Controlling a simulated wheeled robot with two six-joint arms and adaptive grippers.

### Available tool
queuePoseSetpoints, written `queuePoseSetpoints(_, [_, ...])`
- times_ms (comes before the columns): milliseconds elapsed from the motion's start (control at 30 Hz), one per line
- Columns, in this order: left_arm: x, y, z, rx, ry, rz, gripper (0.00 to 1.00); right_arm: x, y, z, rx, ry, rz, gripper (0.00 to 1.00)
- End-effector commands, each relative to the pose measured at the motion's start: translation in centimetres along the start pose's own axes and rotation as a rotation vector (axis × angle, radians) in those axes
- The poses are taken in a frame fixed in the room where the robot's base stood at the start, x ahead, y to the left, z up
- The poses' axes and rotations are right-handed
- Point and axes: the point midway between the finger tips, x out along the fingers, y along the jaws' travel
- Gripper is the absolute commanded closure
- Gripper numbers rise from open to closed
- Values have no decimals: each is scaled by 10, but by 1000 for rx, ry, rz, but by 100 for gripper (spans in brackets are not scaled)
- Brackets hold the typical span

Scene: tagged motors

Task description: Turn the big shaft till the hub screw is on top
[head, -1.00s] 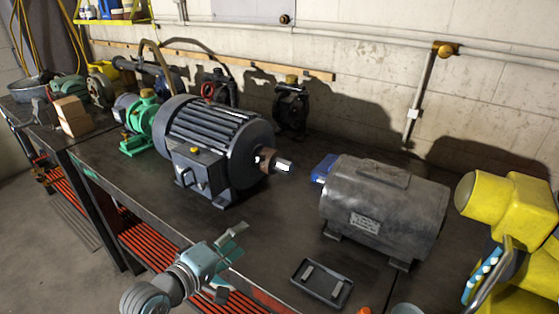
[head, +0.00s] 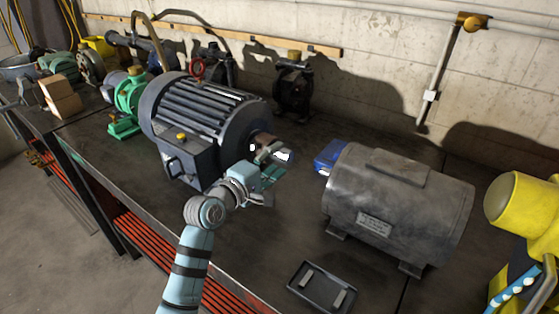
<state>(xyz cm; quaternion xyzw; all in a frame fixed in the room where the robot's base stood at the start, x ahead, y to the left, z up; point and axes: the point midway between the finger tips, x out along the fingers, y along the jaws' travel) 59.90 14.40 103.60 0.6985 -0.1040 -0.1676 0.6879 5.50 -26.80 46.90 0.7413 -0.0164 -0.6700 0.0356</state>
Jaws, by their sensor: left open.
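The big dark grey motor (head: 205,125) stands on the bench, its shaft end facing right. Its shaft carries a brown hub (head: 262,137) and ends in a bright metal tip (head: 284,156). The hub is partly covered by my gripper, and I cannot make out the hub screw. My left gripper (head: 270,174) is open, just in front of and below the shaft, with its fingers pointing toward it. One finger overlaps the shaft in the head view; I cannot tell whether it touches. My right gripper is not in view.
A grey cylindrical motor (head: 398,210) stands to the right, with a blue part (head: 328,157) behind its left end. A black tray (head: 320,287) lies near the front edge. A green pump (head: 128,100) is left of the big motor. A yellow machine (head: 525,212) is at far right.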

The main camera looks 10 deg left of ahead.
Motion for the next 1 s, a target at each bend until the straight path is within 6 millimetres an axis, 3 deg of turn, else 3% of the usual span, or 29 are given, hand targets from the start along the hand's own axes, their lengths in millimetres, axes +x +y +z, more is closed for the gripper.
queuePoseSetpoints(200, [21,0,1,0,-1,1,49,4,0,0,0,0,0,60])
queuePoseSetpoints(467, [22,0,1,2,-2,0,49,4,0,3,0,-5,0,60])
queuePoseSetpoints(767, [22,0,1,1,-2,0,97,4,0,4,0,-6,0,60])
queuePoseSetpoints(1000, [22,1,1,1,-2,-9,97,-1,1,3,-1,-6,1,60])
